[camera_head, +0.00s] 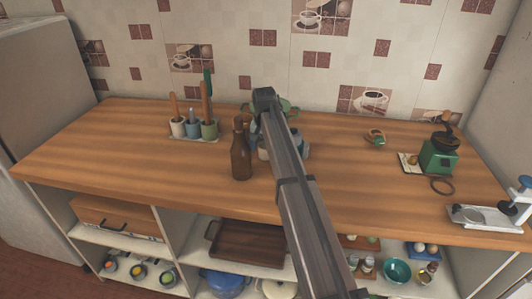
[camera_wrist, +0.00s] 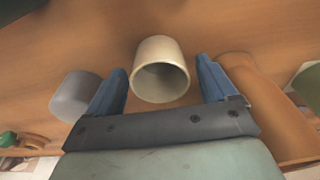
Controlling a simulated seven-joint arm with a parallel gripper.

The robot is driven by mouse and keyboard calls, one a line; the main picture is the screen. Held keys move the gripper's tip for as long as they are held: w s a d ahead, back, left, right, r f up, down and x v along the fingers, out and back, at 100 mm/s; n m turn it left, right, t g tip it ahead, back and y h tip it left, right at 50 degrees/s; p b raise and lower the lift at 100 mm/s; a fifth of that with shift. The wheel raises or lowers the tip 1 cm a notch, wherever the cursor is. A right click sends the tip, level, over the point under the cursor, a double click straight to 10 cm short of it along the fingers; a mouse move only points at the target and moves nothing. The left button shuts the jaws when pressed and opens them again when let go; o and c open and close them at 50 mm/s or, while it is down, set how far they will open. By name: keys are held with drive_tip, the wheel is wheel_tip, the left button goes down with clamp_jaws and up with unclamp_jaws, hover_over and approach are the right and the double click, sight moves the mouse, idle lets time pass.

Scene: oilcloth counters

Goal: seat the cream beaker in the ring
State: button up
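The cream beaker (camera_wrist: 160,68) lies between the two blue fingers of my gripper (camera_wrist: 161,84) in the wrist view, its round mouth facing the camera. The fingers are open, with a gap to the beaker on each side. In the head view my arm hides most of the beaker (camera_head: 263,152), which stands right of the brown bottle. A dark ring (camera_head: 442,185) lies flat on the counter at the right, in front of the green grinder. My fingers are hidden behind my arm in the head view.
The brown bottle (camera_head: 241,155) stands close beside the beaker; it also shows in the wrist view (camera_wrist: 255,100). A grey cup (camera_wrist: 73,96) is on the other side. A utensil rack (camera_head: 195,137) stands left, the grinder (camera_head: 438,158) right. The counter between arm and ring is mostly clear.

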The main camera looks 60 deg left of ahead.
drive_tip(key=c, duration=1)
drive_tip(key=shift+o, duration=0.2)
drive_tip(key=shift+r, duration=0.6)
wheel_tip(320, 180, up, 8)
drive_tip(key=w+d, duration=1)
drive_tip(key=w, duration=0.4)
drive_tip(key=w+d, duration=0.8)
drive_tip(key=d, duration=0.4)
drive_tip(key=w+d+f, duration=0.1)
drive_tip(key=w+d, duration=0.7)
drive_tip(key=d, duration=0.5)
drive_tip(key=w+d, duration=0.8)
drive_tip(key=d, duration=0.4)
drive_tip(key=shift+w+d+f, duration=0.2)
drive_tip(key=shift+d+f, duration=0.05)
drive_tip(key=shift+d, duration=0.15)
